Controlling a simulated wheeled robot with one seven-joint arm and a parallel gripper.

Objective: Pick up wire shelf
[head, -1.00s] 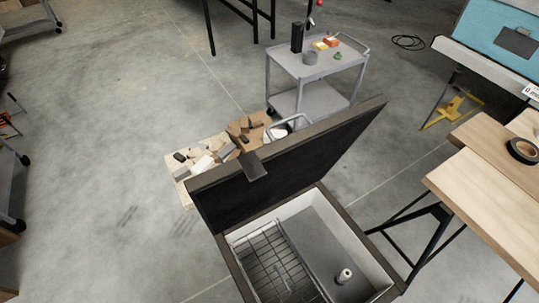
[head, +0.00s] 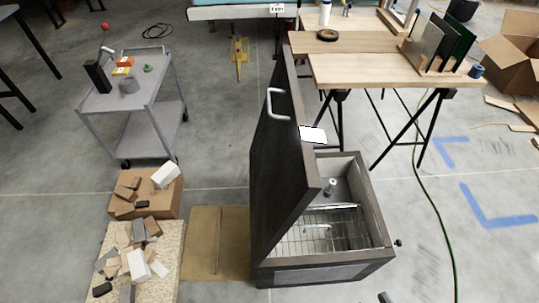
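The wire shelf (head: 346,239) is a metal grid inside an open dark chest with pale inner walls (head: 377,232). It lies in the near part of the chest, and its left side is partly hidden by the raised lid (head: 284,165). The lid stands upright along the chest's left side and has a light handle (head: 275,103). A small white cylinder (head: 331,186) stands in the chest beyond the shelf.
A grey cart (head: 131,95) with small items stands at the back left. Blocks are heaped on a pale board (head: 155,238) at the lower left. A wooden table (head: 365,65) stands behind the chest. A green cable (head: 421,195) crosses the open floor on the right.

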